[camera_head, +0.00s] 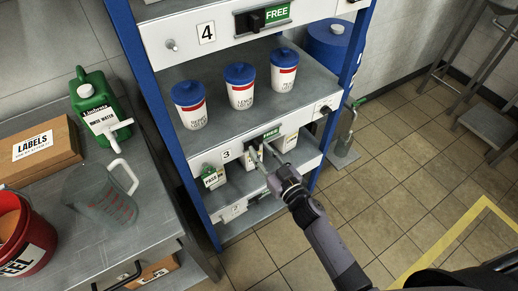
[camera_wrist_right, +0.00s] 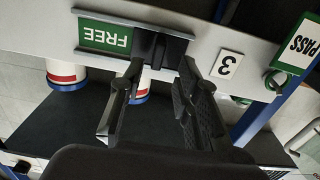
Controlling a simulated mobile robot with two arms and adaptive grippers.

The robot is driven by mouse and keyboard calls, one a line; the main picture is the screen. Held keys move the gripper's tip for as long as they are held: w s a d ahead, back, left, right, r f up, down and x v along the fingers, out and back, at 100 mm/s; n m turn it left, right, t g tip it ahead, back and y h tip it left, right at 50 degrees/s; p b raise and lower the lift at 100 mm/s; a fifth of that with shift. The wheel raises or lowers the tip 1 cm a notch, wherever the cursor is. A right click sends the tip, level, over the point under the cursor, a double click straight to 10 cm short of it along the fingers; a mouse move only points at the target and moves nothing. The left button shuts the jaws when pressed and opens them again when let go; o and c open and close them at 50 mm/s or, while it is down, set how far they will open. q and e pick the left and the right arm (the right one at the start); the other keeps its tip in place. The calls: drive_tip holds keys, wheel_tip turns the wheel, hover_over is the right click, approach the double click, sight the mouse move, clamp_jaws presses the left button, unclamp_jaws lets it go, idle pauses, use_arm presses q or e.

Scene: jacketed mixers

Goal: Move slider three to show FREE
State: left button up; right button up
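Slider three is a black knob (camera_wrist_right: 158,47) in a metal track on the front of a shelf. The green FREE field (camera_wrist_right: 103,38) shows beside it, upside down in the wrist view. It also shows in the head view (camera_head: 271,134), right of the knob. The number 3 plate (camera_wrist_right: 226,65) is on the knob's other side. My right gripper (camera_head: 260,154) is at the shelf front; in the wrist view its fingers (camera_wrist_right: 161,70) are apart, one on each side of the knob. I cannot tell whether they touch it. My left gripper is not in view.
A PASS tag (camera_head: 213,177) hangs left of the number 3 plate. White tubs with blue lids (camera_head: 240,86) stand on the shelf above. Slider four (camera_head: 255,20) is higher up and shows FREE. A side table (camera_head: 120,235) with a jug, canister and box is at left.

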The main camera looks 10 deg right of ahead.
drive_tip(key=v, duration=1)
drive_tip(key=shift+s, duration=0.15)
drive_tip(key=s+d+f+m+g+h, duration=0.1)
drive_tip(key=s+d+f+g+h, duration=0.2)
drive_tip(key=f, duration=0.7)
drive_tip(key=s+d+f+g, duration=0.1)
drive_tip(key=s+f+g, duration=0.1)
drive_tip(key=s+f, duration=0.65)
drive_tip(key=s+d+f+m+g+h, duration=0.1)
drive_tip(key=f+g+h, duration=0.15)
drive_tip(key=f, duration=1.05)
drive_tip(key=s+d+f+g, duration=0.2)
drive_tip(key=s+f+g, duration=0.2)
drive_tip(key=s, duration=0.8)
drive_tip(key=s+d+f+g, duration=0.1)
drive_tip(key=s+f+g, duration=0.3)
drive_tip(key=s+f, duration=0.4)
drive_tip(key=s, duration=0.4)
drive_tip(key=shift+s+d+f+h, duration=0.25)
drive_tip(key=shift+d+f+h, duration=0.1)
drive_tip(key=shift+d+f, duration=0.05)
drive_tip(key=shift+g, duration=0.25)
